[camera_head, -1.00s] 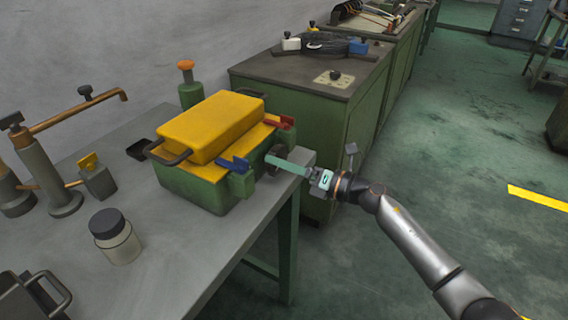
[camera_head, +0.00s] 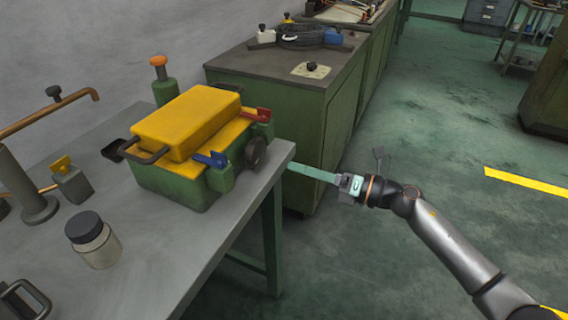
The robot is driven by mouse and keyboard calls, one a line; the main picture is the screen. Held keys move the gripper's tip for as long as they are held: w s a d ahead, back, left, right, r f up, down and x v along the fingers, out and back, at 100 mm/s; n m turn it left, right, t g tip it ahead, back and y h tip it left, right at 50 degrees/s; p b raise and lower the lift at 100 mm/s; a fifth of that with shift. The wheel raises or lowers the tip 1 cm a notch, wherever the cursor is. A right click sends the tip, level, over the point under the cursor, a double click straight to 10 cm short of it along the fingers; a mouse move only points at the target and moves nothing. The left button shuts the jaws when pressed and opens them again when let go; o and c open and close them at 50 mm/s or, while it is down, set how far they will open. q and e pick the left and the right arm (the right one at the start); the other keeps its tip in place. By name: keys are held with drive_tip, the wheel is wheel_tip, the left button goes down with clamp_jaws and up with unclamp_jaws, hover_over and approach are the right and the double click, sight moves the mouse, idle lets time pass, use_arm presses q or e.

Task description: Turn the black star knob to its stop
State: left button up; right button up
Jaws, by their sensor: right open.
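The black star knob (camera_head: 256,152) sits on the right-hand side of a green box (camera_head: 172,185) with a yellow lid (camera_head: 187,120), near the table's right edge. It shows as a dark, round, edge-on shape, and its turn angle cannot be read. My right gripper (camera_head: 291,167) has long teal fingers pointing left. It is open and empty, to the right of the knob and apart from it, beyond the table edge in the picture. The fingers overlap from this side, so the gap is hard to see. My left gripper is not in view.
Red (camera_head: 256,115) and blue (camera_head: 211,159) levers flank the knob's side of the box. A jar (camera_head: 94,240) and copper pipework (camera_head: 50,112) stand left on the grey table (camera_head: 185,240). A green cabinet (camera_head: 300,125) stands behind.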

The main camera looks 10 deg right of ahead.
drive_tip(key=shift+v, duration=1.05)
